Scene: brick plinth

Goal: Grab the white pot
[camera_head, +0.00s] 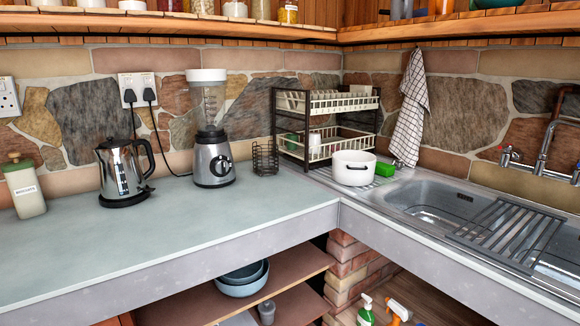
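The white pot (353,168) stands upright in the corner of the worktop, at the left end of the metal sink unit. It is round, with a dark rim line and a small dark handle on its front side. The dish rack stands just behind it. Nothing covers the pot from this view. Neither of my grippers shows in the head view.
The sink (425,200) with a drainer grid (507,235) lies right. The left worktop (170,240) is clear in front. Open shelves lie below.

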